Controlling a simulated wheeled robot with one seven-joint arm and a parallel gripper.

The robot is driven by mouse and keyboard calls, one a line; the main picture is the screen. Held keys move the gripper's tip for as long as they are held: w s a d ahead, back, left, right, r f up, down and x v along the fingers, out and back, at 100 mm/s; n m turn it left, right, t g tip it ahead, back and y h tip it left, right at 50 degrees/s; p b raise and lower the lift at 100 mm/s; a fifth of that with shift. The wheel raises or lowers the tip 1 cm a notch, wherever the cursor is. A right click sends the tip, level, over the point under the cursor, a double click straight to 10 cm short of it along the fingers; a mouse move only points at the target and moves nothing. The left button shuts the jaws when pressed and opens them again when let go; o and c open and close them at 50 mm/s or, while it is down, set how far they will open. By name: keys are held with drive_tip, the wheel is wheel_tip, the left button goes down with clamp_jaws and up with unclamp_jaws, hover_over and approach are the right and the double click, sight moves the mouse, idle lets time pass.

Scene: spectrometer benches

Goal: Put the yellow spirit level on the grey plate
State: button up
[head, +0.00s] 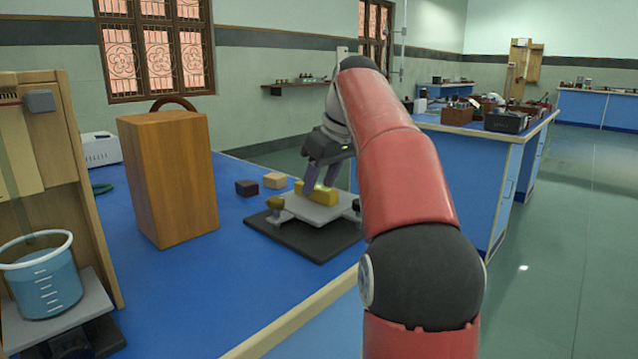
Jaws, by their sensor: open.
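The yellow spirit level (326,197) shows as a small yellow block at the back part of the grey plate (312,212), and appears to rest on it. The plate is raised on a dark square base (290,238) on the blue bench. My gripper (319,187) points down at the level with its jaws open, its fingertips at or just above the level's top. I cannot tell whether the fingers touch it. My red arm hides the right edge of the plate and base.
Small dark (247,188) and tan (275,180) blocks lie left of the plate. A tall wooden case (170,180) stands further left. A beaker of blue liquid (45,280) is at front left. The blue bench top (205,290) is clear in front.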

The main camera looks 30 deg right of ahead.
drive_tip(key=p+v, duration=0.4)
drive_tip(key=v, duration=0.6)
drive_tip(key=shift+r, duration=0.4)
drive_tip(key=shift+s, duration=0.1)
